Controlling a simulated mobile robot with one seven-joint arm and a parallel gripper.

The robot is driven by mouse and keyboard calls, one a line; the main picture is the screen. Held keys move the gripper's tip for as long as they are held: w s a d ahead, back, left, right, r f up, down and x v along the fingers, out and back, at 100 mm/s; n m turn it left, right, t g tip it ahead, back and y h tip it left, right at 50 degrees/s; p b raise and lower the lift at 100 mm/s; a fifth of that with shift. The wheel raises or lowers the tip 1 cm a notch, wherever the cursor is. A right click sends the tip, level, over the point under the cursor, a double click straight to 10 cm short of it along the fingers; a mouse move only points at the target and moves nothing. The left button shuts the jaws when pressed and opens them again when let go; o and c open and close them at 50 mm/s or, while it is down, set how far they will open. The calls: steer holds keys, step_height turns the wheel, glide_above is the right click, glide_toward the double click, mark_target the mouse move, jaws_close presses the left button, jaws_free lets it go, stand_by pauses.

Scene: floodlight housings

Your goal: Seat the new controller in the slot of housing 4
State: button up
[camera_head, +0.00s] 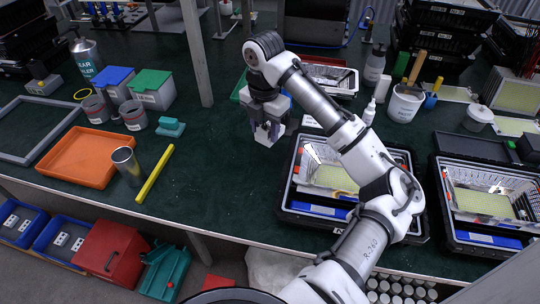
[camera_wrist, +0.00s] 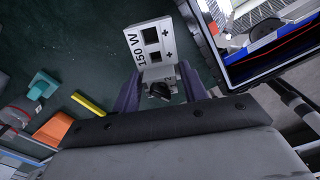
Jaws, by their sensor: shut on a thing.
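My gripper (camera_head: 268,124) is above the green table, left of the middle housing. In the wrist view my gripper (camera_wrist: 160,88) has its purple fingers shut on a light grey controller (camera_wrist: 150,42) marked "150 W", with two dark square openings and plus signs. The controller also shows small between the fingers in the head view (camera_head: 265,137). A black-framed housing (camera_head: 283,205) with a shiny reflector stands at centre right; its near part shows in the wrist view (camera_wrist: 228,75). Another such housing (camera_head: 442,228) stands at the right edge. I cannot read which is housing 4. My arm covers part of the middle housing.
An orange tray (camera_head: 72,172), a metal cylinder (camera_head: 126,165) and a yellow bar (camera_head: 154,174) lie at left. Blue and green lidded boxes stand behind them. A white bucket (camera_head: 405,104) and small bottle (camera_head: 369,113) stand behind the housings.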

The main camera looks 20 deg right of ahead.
step_height(320, 180, down, 13)
steer(key=shift+f+p, duration=0.1)
steer(key=shift+p, duration=0.5)
steer(key=shift+f, duration=0.1)
steer(key=o, duration=1)
